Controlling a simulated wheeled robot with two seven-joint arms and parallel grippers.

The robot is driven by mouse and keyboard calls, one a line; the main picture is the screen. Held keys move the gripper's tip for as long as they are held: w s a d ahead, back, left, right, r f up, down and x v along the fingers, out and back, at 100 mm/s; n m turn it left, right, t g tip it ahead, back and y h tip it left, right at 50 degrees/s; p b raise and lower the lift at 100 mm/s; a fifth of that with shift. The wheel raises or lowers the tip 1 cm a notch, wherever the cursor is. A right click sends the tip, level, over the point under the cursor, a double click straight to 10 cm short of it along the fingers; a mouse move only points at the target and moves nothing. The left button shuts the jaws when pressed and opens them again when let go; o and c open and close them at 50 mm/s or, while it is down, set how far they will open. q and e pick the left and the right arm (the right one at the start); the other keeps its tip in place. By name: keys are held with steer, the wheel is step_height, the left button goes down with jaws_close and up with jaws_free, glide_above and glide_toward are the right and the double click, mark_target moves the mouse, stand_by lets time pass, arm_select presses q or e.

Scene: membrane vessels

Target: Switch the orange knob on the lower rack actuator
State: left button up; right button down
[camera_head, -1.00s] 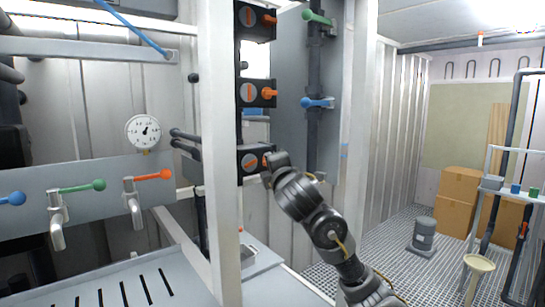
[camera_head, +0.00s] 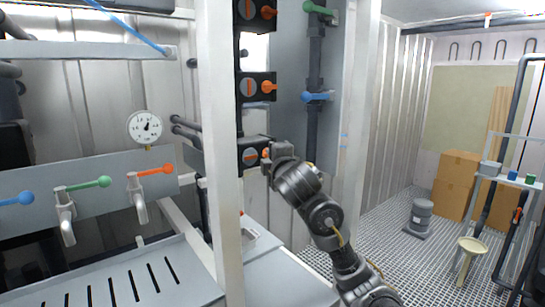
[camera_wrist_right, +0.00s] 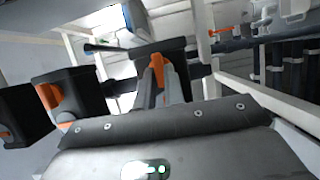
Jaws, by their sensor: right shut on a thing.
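The lowest of three dark actuator boxes (camera_head: 252,141) on the rack has a round grey face with an orange mark (camera_head: 249,155). Its orange knob (camera_head: 265,153) is mostly hidden by my right gripper (camera_head: 268,161) in the head view. In the right wrist view the orange knob (camera_wrist_right: 157,66) shows between the fingers of my right gripper (camera_wrist_right: 165,88), which are shut on it. My left gripper is not in view.
Two like actuators (camera_head: 256,80) (camera_head: 244,18) with orange knobs sit above on the rack. A white post (camera_head: 223,200) stands just left of them. A pipe with a blue handle (camera_head: 316,97) runs to the right. Cardboard boxes (camera_head: 455,185) stand farther right.

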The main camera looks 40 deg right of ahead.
steer(key=c, duration=1.5)
jaws_free()
steer(key=shift+r, duration=0.25)
steer(key=shift+f, duration=0.15)
steer(key=shift+w+f, duration=0.15)
steer(key=shift+w, duration=0.05)
steer(key=b+v, duration=0.3)
steer(key=v, duration=0.7)
steer(key=shift+s, duration=0.4)
